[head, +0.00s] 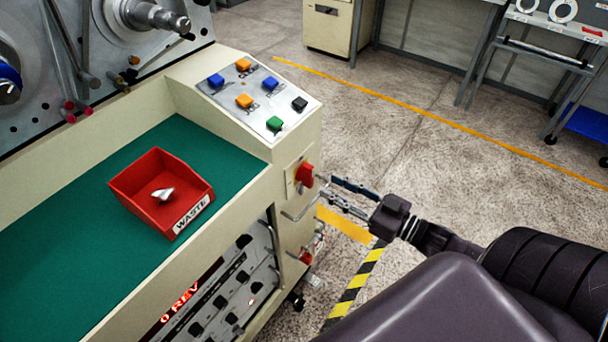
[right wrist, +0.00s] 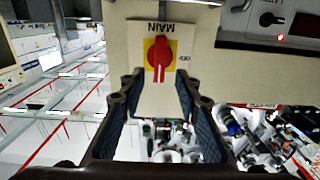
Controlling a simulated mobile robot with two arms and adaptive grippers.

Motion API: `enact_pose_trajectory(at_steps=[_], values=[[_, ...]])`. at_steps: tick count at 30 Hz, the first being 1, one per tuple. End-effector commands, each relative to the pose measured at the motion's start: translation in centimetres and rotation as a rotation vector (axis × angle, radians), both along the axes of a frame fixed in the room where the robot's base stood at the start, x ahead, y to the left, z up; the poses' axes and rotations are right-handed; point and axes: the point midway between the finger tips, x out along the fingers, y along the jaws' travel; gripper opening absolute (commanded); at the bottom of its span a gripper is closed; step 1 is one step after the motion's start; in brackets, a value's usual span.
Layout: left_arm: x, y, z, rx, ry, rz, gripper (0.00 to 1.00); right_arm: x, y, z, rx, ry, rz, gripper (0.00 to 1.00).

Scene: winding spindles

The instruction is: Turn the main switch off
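The main switch is a red rotary knob (head: 304,174) on the cream front of the machine, below the button panel. In the right wrist view the red knob (right wrist: 160,54) sits on a yellow square, with the label "MAIN" upside down above it. My right gripper (head: 332,189) is just to the right of the switch in the head view. Its fingers are apart and empty in the right wrist view (right wrist: 158,82), with the knob beyond and between the fingertips, seemingly not touched. The left gripper is not in view.
A sloped panel (head: 265,84) with coloured buttons is above the switch. A red waste bin (head: 135,182) holding a metallic piece stands on the green top (head: 60,240). A metal handle (head: 302,208) and another red part (head: 306,257) lie below the switch. The floor right of the machine is open.

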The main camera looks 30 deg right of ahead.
Motion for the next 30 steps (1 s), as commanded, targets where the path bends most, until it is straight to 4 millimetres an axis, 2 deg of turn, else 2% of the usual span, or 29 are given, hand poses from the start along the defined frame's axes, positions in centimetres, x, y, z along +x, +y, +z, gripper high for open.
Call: enact_pose_trajectory(at_steps=[5,9,15,26,30], values=[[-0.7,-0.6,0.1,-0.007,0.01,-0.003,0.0,2.4,1.0,0.1,0.0,-0.004,0.0,0.3],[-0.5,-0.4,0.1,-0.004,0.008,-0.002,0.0,4.1,1.7,0.1,-0.001,-0.004,-0.001,0.3],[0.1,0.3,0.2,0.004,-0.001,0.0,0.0,5.7,2.3,0.0,-0.002,-0.001,-0.002,0.3],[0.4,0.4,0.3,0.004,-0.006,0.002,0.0,6.1,2.6,-0.1,-0.002,0.001,-0.001,0.3],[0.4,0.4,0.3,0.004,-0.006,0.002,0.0,6.1,2.6,-0.1,-0.002,0.001,-0.001,0.18]])
